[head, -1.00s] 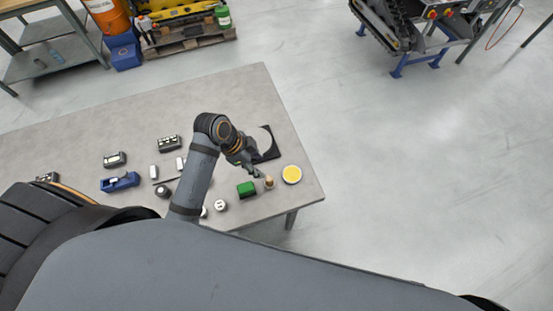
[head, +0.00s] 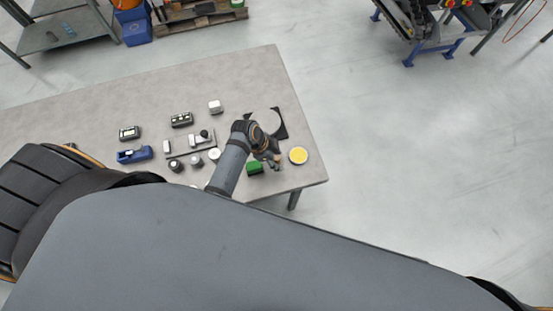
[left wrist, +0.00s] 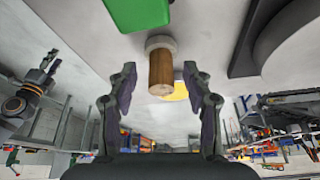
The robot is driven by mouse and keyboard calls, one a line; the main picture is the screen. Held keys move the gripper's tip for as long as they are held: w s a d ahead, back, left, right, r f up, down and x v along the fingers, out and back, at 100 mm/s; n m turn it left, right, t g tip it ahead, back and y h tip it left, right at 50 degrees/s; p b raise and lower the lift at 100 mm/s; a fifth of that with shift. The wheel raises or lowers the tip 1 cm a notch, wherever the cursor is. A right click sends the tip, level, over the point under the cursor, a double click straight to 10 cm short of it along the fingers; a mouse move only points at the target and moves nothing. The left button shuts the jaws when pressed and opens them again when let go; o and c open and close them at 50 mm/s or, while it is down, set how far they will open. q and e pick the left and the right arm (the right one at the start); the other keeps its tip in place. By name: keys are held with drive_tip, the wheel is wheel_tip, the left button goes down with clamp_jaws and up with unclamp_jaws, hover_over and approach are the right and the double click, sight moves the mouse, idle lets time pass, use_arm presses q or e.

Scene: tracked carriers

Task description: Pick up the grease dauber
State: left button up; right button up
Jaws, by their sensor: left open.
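The grease dauber shows in the left wrist view as a round wooden handle (left wrist: 161,74) with a pale grey collar at its far end. In the head view it is small and partly hidden beside my left gripper (head: 273,160), near the table's right end. My left gripper is open; in the left wrist view its two fingers (left wrist: 160,82) stand on either side of the handle, with a visible gap on each side. I cannot tell how deep the handle is between them.
On the table (head: 90,115), a green block (head: 255,168) and a yellow-topped round tin (head: 298,156) sit close to the dauber. A dark plate with a pale disc (head: 268,119) lies behind. Several small devices, a blue holder (head: 135,154) and cylinders stand to the left.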

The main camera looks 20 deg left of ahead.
use_arm(q)
drive_tip(key=shift+w+f, duration=0.1)
clamp_jaws()
use_arm(e)
drive_tip(key=shift+s+d, duration=0.15)
drive_tip(key=shift+d, duration=0.15)
